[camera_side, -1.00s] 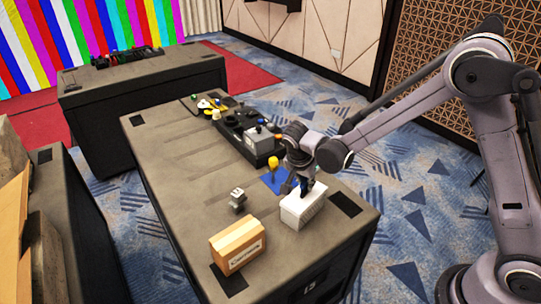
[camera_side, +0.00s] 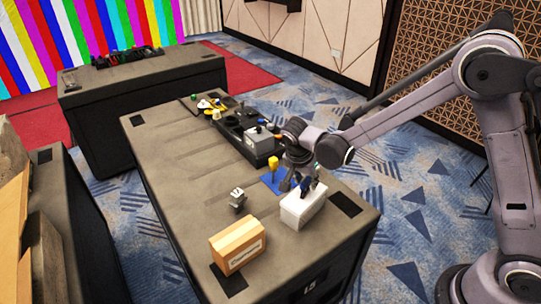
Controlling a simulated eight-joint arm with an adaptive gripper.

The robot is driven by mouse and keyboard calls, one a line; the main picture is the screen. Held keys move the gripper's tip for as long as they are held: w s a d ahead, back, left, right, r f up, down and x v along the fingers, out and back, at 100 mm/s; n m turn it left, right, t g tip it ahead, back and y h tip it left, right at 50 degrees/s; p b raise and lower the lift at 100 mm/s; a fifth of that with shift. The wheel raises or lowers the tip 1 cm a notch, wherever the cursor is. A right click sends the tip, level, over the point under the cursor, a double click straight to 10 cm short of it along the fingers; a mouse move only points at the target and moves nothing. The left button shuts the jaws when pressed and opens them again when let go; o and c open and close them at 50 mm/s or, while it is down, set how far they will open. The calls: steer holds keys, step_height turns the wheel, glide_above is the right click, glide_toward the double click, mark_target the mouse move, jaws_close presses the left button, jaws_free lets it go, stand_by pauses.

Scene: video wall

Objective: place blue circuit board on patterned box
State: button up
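A white box (camera_side: 303,208) sits near the right front edge of the table. Its markings are too small to make out, so I cannot tell whether it is the patterned box. My gripper (camera_side: 297,181) is low, at the box's back left edge. A small dark blue piece (camera_side: 308,187) shows at the box's top; I cannot tell whether it is the circuit board or part of my gripper. A flat blue piece (camera_side: 270,183) lies on the table left of my gripper, below a yellow-topped object (camera_side: 272,167). The finger opening is too small to judge.
A brown cardboard box (camera_side: 238,247) stands at the table's front left. A small grey metal part (camera_side: 237,199) stands behind it. A black tray (camera_side: 245,133) with several parts lies at the back right. The table's left middle (camera_side: 185,180) is clear.

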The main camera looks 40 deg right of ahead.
steer(key=v, duration=1)
steer(key=s+d+r+n+t+y, duration=0.2)
steer(key=s+d+n, duration=0.1)
steer(key=s+n, duration=0.3)
steer(key=s+d+r+n+t+y, duration=0.2)
steer(key=s+d+r+n+t, duration=0.1)
steer(key=s+n, duration=0.4)
steer(key=s, duration=0.3)
steer(key=shift+n+t, duration=0.3)
